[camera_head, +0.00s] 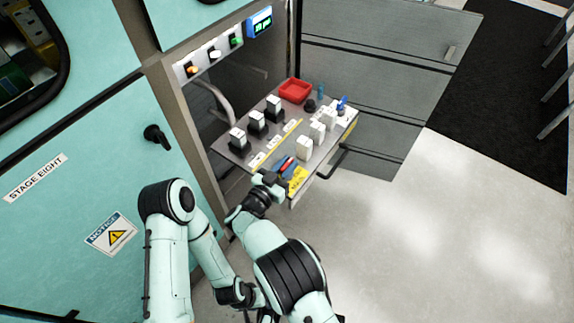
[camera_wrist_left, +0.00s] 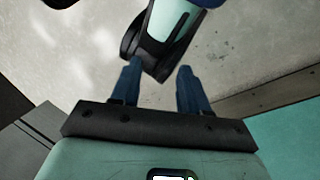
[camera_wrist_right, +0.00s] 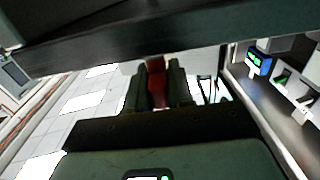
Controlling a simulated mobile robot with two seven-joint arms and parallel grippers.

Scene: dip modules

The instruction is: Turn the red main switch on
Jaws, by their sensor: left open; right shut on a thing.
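The red main switch (camera_wrist_right: 156,80) shows as a red handle in the right wrist view, between the two fingers of my right gripper (camera_wrist_right: 158,92). My right gripper is shut on it. In the head view, my right gripper (camera_head: 283,166) is at the near front edge of the pulled-out shelf, beside a yellow label (camera_head: 298,180); its blue fingers hide most of the red handle. I cannot tell the switch's position. My left gripper (camera_wrist_left: 158,78) is open and empty in the left wrist view, low over the floor, with part of my own arm just beyond its fingers.
The shelf (camera_head: 236,152) carries several black-and-white modules (camera_head: 257,121), white modules (camera_head: 304,148) and a red tray (camera_head: 294,90). Lamps (camera_head: 214,52) and a small display (camera_head: 260,22) are above. Teal cabinet doors (camera_head: 110,150) stand left; open floor (camera_head: 440,240) lies right.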

